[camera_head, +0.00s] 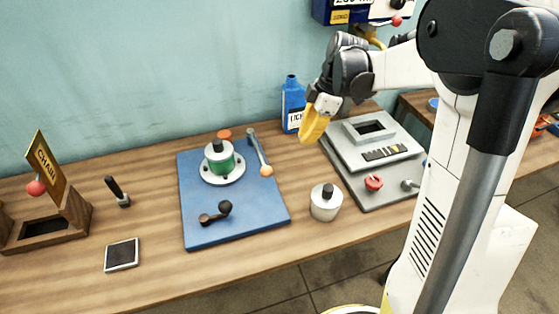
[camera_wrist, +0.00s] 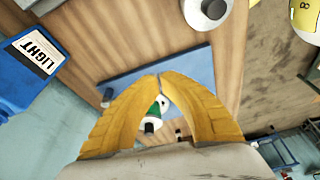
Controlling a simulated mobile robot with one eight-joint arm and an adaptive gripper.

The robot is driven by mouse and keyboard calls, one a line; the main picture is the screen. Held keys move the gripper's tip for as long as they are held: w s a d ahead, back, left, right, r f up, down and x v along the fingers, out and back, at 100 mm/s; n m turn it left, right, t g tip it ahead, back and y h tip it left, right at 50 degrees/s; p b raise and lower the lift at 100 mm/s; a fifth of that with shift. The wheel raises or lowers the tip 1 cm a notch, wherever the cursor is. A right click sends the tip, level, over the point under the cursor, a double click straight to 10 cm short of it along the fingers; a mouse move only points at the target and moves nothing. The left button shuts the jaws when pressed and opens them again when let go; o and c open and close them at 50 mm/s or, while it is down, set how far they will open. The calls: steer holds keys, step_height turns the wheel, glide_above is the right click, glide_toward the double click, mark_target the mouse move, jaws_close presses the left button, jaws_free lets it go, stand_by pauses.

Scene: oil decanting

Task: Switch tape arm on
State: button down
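A blue board (camera_head: 245,218) lies on the table and also shows in the wrist view (camera_wrist: 195,64). On it, a green roll (camera_head: 221,163) with a black knob sits on a round white plate. A grey lever arm (camera_head: 257,150) with an orange ball end (camera_head: 267,170) stands at the board's right back edge. A black crank-like handle (camera_head: 215,213) is at its front. I cannot tell which part is called the tape arm. My gripper (camera_head: 306,139) has yellow fingers, is empty, and hangs above the table right of the board. In the wrist view its fingertips (camera_wrist: 160,76) meet.
A blue bottle (camera_head: 292,105) labelled LIGHT stands behind my gripper. A white canister (camera_head: 325,206) stands right of the board. A grey machine (camera_head: 357,147) with a red knob (camera_head: 373,183) is at the right. A small dark tablet (camera_head: 122,254) lies front left.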

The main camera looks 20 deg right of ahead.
mark_target(271, 169)
steer(key=w+a+f+b, duration=0.1)
steer(key=a+f+b, duration=0.4)
steer(key=f, duration=0.5)
steer(key=shift+w+a+f, duration=0.2)
steer(key=shift+a, duration=0.7)
steer(key=shift+s+a+m+t, duration=0.15)
steer(key=shift+a+m, duration=0.3)
steer(key=shift+a, duration=0.35)
steer(key=shift+s+a+m+t, duration=0.15)
steer(key=shift+a+m, duration=0.3)
steer(key=shift+a, duration=0.3)
steer(key=a+m, duration=0.1)
steer(key=a, duration=0.1)
steer(key=a+m, duration=0.1)
steer(key=a, duration=0.1)
steer(key=w+a+m+p, duration=0.1)
steer(key=a, duration=0.2)
steer(key=shift+a+m+t+h, duration=0.1)
steer(key=shift+m+t+h, duration=0.2)
steer(key=shift+t+h, duration=0.1)
steer(key=shift+w+a, duration=0.2)
steer(key=shift+a, duration=0.45)
